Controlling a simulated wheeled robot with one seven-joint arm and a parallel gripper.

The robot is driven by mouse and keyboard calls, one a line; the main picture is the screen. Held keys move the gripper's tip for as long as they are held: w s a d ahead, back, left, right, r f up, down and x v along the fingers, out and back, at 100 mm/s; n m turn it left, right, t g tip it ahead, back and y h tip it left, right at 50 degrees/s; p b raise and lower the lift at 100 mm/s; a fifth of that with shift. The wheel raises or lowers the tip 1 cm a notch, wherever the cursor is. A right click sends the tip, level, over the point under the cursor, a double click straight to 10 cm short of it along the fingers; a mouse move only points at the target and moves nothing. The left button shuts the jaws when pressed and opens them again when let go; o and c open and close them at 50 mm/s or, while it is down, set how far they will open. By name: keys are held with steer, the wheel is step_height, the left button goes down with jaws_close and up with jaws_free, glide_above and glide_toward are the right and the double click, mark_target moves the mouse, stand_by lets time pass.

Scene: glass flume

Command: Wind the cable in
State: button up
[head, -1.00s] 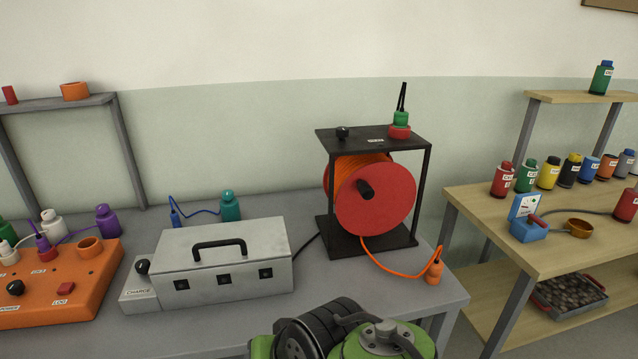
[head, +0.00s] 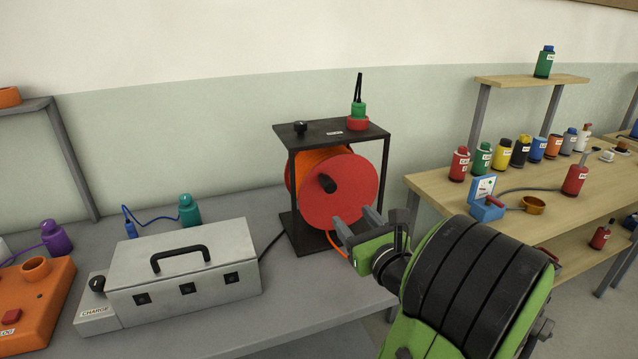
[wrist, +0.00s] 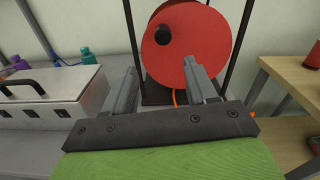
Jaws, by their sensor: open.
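A red cable reel (head: 345,192) with a black crank knob (head: 327,183) on its face hangs in a black frame (head: 384,165) on the grey bench. Orange cable (head: 336,243) runs down from the reel, and its lower end is hidden behind my arm. My gripper (head: 358,222) is open and empty, in front of the reel's lower right. In the wrist view, the reel (wrist: 190,45) and the knob (wrist: 163,34) lie beyond my open fingers, apart from them. A little orange cable shows below the reel.
A grey metal box (head: 185,270) with a black handle stands left of the reel, near a teal bottle (head: 188,209). A wooden table (head: 440,190) with several bottles and a blue meter stands at the right. The frame's top holds a small black knob (head: 300,128).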

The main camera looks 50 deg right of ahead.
mark_target(332, 189)
steer(key=p+x, duration=0.1)
steer(key=x, duration=0.4)
steer(key=p+x, duration=0.2)
steer(key=x, duration=0.3)
steer(key=p+x, duration=0.1)
steer(key=x, duration=0.4)
steer(key=shift+w+d+r, duration=0.2)
steer(key=shift+d+r, duration=0.05)
steer(key=shift+d, duration=0.2)
steer(key=shift+c, duration=0.3)
jaws_close()
